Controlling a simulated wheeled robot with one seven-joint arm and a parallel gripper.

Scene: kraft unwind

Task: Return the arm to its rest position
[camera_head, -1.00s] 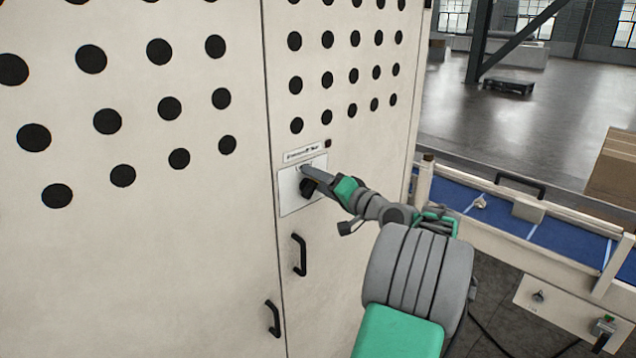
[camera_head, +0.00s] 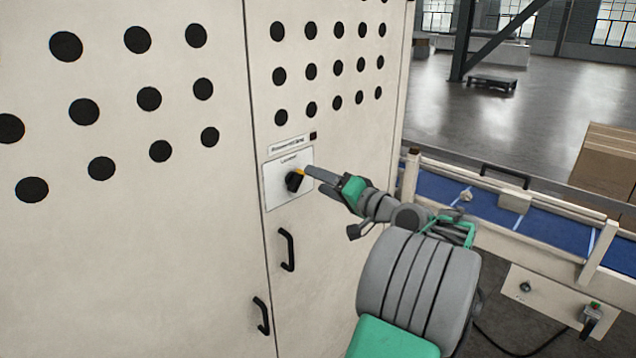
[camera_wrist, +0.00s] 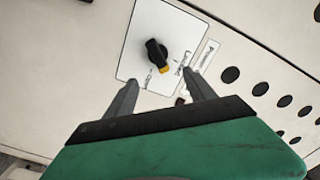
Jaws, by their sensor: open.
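My gripper (camera_head: 316,181) is open and empty in front of the cabinet, just right of a black rotary knob (camera_head: 293,181) with a yellow mark. The knob sits on a white plate (camera_head: 272,188) on the cabinet's narrow door. In the wrist view, the two fingers of my gripper (camera_wrist: 160,95) are spread apart, and the knob (camera_wrist: 156,54) shows beyond and between them, apart from both. My arm reaches in from the lower right of the head view.
The pale cabinet (camera_head: 130,260) has rows of black holes and black handles (camera_head: 287,250). A blue conveyor (camera_head: 440,190) lies to the right, with a cardboard box (camera_head: 606,165) behind it. A control box (camera_head: 560,305) hangs at the lower right. Open floor lies beyond.

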